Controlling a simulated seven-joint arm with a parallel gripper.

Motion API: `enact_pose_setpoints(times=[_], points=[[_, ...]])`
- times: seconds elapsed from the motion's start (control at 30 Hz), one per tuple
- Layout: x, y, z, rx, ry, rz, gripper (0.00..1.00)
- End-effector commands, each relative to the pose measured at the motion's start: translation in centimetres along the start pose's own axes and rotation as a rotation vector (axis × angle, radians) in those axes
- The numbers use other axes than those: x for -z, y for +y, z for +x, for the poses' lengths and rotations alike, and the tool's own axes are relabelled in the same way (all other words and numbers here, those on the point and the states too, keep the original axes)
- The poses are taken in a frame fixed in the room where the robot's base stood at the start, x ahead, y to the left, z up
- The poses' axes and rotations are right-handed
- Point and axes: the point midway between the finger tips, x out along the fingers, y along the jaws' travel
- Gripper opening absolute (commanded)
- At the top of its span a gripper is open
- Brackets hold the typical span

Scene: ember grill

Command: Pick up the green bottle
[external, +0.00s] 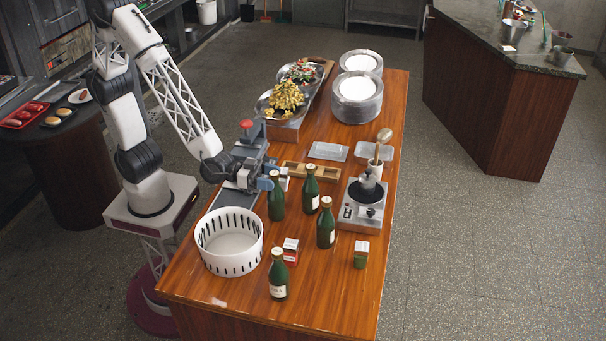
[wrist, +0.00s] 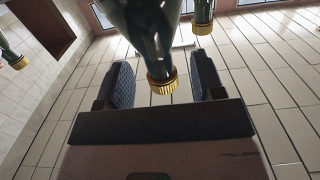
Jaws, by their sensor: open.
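Several dark green bottles stand upright on the wooden table. The nearest one to my gripper is a green bottle (external: 277,200), with others at its right (external: 310,190), further right (external: 326,228) and at the front (external: 278,276). My gripper (external: 272,180) is open at the upper part of the nearest bottle. In the wrist view, that bottle (wrist: 150,30) and its gold cap show between the two spread fingers of my gripper (wrist: 163,84). Clear gaps show on both sides of the cap. Parts of two other bottles show at the top right (wrist: 203,14) and left edge (wrist: 12,56).
A white slotted basket (external: 229,245) stands left of the bottles. A small red box (external: 291,252) and a small green container (external: 361,258) are at the front. A burner (external: 361,213), a wooden tray (external: 318,175) and stacked plates (external: 357,108) stand right and behind.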

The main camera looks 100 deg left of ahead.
Motion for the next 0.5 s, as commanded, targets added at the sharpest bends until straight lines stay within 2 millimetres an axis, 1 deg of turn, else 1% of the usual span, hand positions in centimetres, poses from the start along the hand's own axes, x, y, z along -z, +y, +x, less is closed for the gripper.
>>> enact_pose_setpoints(times=[0.03, 0.23, 0.4, 0.5], points=[[-0.1, 0.0, 0.5, 0.001, -0.001, 0.0, 0.62], [-0.1, -0.1, 2.3, 0.001, -0.001, 0.0, 0.62], [-0.1, -0.1, 3.1, 0.001, 0.0, -0.001, 0.62], [-0.1, -0.1, 3.2, 0.0, 0.0, -0.001, 0.62]])
